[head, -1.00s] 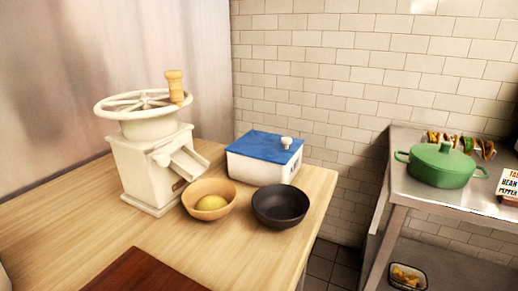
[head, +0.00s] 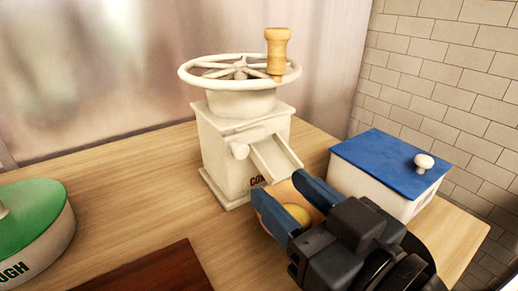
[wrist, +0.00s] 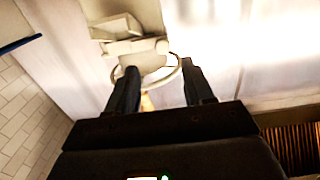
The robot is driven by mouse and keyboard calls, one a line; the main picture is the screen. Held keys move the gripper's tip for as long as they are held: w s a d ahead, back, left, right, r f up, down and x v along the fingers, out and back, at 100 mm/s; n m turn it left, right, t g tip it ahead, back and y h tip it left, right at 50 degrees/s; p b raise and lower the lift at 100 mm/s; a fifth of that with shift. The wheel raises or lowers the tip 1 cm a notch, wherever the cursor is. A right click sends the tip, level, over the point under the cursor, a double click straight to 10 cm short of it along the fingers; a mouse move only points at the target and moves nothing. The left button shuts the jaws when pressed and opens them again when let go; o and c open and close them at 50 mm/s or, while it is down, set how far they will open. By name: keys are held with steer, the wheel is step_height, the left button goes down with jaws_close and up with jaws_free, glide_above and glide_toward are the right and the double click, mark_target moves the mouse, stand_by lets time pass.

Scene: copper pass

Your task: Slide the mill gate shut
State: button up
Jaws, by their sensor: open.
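The cream mill (head: 232,165) stands on the wooden counter, with a spoked wheel (head: 215,78) and wooden crank knob (head: 277,55) on top. A sloping chute (head: 277,160) leaves its front, with a rounded gate part (head: 242,149) at the chute's upper left. I cannot tell how far the gate is open. My gripper (head: 279,184) is open and empty, just in front of and below the chute, over the wooden bowl. In the wrist view the mill (wrist: 130,47) appears beyond and between my open fingers (wrist: 162,85), with a gap to it.
The wooden bowl (head: 262,206), holding a yellow ball (head: 298,214), is partly hidden by my gripper. A white box with a blue lid (head: 385,165) stands close on the right. A green-lidded container (head: 40,225) is at left, a brown board (head: 160,270) at front.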

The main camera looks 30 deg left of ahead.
mark_target(243, 154)
steer(key=p+x, duration=0.1)
steer(key=x, duration=0.7)
steer(key=shift+a+r, duration=0.2)
jaws_close()
stand_by(0.4)
